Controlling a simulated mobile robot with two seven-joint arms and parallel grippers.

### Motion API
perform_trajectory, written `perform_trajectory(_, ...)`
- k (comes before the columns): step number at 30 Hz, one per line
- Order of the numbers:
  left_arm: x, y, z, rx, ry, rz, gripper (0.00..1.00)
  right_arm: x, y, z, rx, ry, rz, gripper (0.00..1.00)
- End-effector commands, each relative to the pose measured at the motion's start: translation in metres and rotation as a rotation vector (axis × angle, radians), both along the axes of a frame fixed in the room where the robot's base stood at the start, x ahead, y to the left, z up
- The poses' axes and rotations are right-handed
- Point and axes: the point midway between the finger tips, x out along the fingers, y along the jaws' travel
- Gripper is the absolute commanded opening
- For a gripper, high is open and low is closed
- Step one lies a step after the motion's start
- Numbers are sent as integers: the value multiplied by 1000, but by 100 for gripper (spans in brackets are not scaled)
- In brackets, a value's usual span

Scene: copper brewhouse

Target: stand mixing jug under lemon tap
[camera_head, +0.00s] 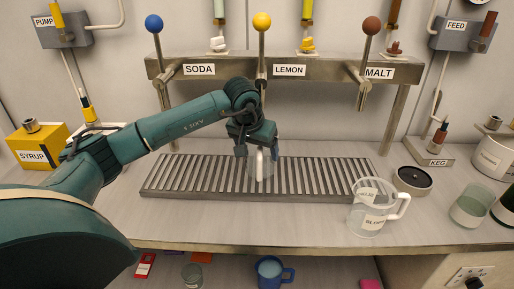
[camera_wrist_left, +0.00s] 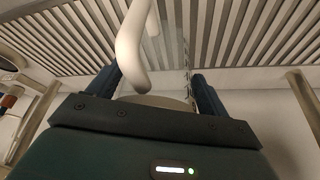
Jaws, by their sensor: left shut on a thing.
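The clear mixing jug (camera_head: 254,183) with a white handle is at the slatted drip tray (camera_head: 151,185), roughly below the lemon tap (camera_head: 261,22) with its yellow ball. My left gripper (camera_head: 256,147) reaches down from above and is shut on the jug's handle. In the left wrist view the white handle (camera_wrist_left: 132,50) runs between the fingers, and the clear wall (camera_wrist_left: 172,55) shows beside it. My gripper hides part of the jug, so I cannot tell whether its base touches the slats. My right gripper is not in view.
A clear jug marked SLOPS (camera_head: 369,222) stands at the tray's right front. The soda tap (camera_head: 154,24) and malt tap (camera_head: 371,26) flank the lemon tap. A dark round dish (camera_head: 413,180) and a glass (camera_head: 468,208) stand at right.

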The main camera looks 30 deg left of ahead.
Motion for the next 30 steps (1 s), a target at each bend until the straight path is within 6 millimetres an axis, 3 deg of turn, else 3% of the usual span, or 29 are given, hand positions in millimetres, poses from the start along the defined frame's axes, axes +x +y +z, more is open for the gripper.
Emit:
perform_trajectory(26,0,0,-14,1,0,1,42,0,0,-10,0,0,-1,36)
perform_trajectory(27,0,0,-14,0,0,1,79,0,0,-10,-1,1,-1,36)
perform_trajectory(30,0,0,-13,0,0,1,87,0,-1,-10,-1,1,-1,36)
